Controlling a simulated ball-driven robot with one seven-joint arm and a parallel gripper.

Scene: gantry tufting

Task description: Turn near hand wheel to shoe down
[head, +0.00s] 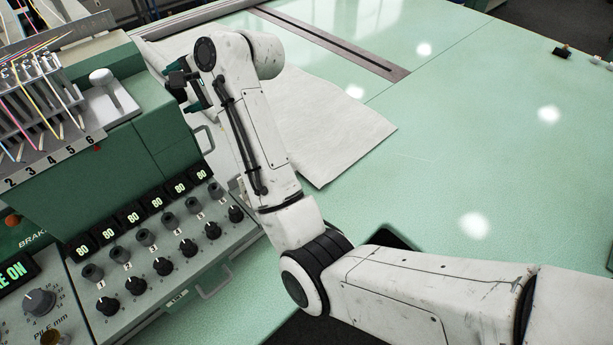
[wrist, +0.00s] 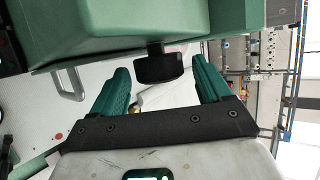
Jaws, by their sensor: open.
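In the wrist view, a black hand wheel (wrist: 158,68), seen about edge-on, sits on a short dark stem below the green machine housing (wrist: 110,28). My gripper (wrist: 160,80) is open, with one teal finger on each side of the wheel and gaps showing at both sides. In the head view, my gripper (head: 184,92) is at the right side of the green machine head, partly hidden by my own wrist. The wheel is hard to make out there, and the shoe cannot be told apart in either view.
The control panel with several black knobs (head: 188,247) and 80 readouts lies below the green head. Coloured yarns (head: 45,100) run on the rack at left. White cloth (head: 330,120) lies on the pale green table (head: 480,160), which is mostly clear at right.

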